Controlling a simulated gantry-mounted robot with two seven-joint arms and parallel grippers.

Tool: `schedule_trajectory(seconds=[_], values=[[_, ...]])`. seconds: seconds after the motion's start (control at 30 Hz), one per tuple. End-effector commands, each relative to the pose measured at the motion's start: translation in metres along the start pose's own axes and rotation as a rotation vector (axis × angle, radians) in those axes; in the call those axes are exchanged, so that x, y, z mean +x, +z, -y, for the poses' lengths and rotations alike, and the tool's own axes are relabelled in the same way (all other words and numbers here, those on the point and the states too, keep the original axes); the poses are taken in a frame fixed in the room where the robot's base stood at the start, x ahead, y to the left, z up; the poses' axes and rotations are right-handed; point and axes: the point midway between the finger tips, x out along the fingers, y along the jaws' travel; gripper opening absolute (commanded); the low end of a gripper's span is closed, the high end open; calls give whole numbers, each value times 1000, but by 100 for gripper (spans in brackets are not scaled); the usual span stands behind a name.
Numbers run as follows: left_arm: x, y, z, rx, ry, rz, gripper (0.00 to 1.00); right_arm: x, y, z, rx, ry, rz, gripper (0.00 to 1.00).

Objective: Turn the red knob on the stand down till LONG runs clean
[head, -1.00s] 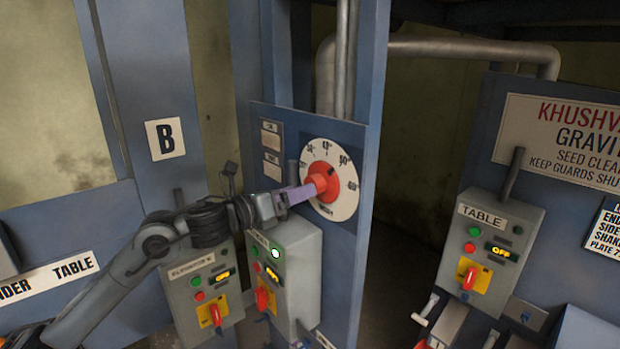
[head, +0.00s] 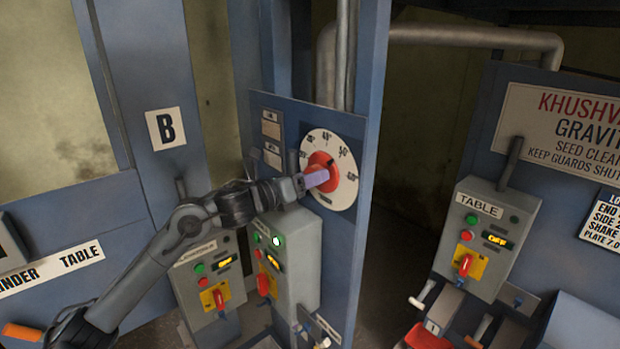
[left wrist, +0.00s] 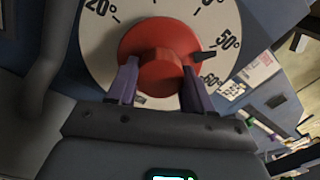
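The red knob (head: 326,166) sits on a round white dial (head: 342,195) on the blue stand (head: 285,110). In the left wrist view the knob (left wrist: 157,52) fills the middle, and its black pointer lies between the 50° and 60° marks. My left gripper (head: 316,180) is at the knob. Its purple fingers (left wrist: 160,85) lie along both sides of the raised red grip and appear to touch it. The lower part of the dial is partly hidden by my gripper. My right gripper is in neither view. No LONG label is legible.
A grey switch box (head: 293,262) with a lit lamp stands just below my left wrist, with another box (head: 208,275) left of it. The TABLE box (head: 485,240) stands to the right. A dark gap (head: 405,200) lies between stand and right machine.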

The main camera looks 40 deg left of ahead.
Motion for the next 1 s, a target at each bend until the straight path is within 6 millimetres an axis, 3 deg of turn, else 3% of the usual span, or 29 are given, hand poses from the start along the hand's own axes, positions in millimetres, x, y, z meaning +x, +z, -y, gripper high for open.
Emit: schedule_trajectory(seconds=[0.03,0.13,0.57,1.0], values=[[0,0,0,0,0,0,36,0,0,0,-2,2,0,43],[0,0,0,0,0,0,21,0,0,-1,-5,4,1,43],[0,0,0,-66,0,0,20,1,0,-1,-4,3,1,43],[0,0,1,-369,0,-1,20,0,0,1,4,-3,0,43]])
